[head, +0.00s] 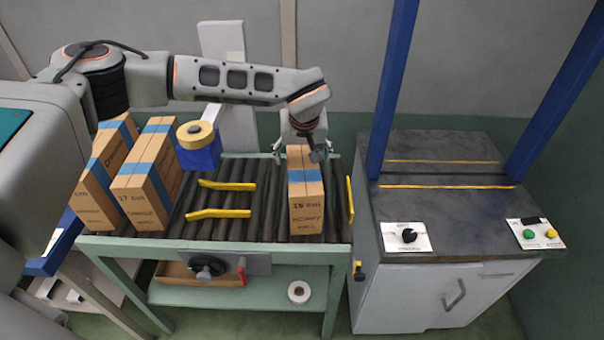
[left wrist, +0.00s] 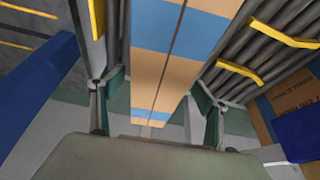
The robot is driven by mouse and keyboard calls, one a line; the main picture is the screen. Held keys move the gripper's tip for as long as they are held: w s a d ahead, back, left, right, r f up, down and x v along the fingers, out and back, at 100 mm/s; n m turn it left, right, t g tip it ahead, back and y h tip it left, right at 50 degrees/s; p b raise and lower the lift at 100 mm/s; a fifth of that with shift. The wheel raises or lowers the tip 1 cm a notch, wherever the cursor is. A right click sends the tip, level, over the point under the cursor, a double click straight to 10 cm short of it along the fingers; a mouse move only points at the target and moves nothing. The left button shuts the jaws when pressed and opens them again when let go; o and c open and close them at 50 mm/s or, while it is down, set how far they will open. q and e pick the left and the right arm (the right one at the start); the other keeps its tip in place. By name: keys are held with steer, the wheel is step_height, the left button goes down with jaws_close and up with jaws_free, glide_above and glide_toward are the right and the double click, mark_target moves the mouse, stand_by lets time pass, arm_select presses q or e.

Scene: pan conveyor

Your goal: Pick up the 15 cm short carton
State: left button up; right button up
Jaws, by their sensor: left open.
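The 15 cm short carton (head: 306,207) is a tan box with a blue tape band. It stands on the right part of the roller conveyor, its label facing the front. My left gripper (head: 304,150) is open at the carton's far end, reaching down from behind. In the left wrist view the carton (left wrist: 165,65) runs between the two spread fingers of my left gripper (left wrist: 155,92), one finger on each side. I cannot tell whether either finger touches it. My right gripper is not in view.
The conveyor (head: 270,225) has yellow guides (head: 220,213) left of the carton and a yellow stop (head: 350,200) at its right end. A carton marked 17 cm (head: 140,197) and another carton (head: 97,195) stand left. A tape dispenser (head: 198,155) is behind. A cabinet with blue posts (head: 395,80) stands right.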

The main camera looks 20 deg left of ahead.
arm_select(q)
steer(key=shift+x, duration=0.9)
steer(key=shift+w+d+r, duration=0.1)
steer(key=shift+c, duration=0.4)
steer(key=c, duration=1.9)
jaws_close()
steer(key=shift+r, duration=0.15)
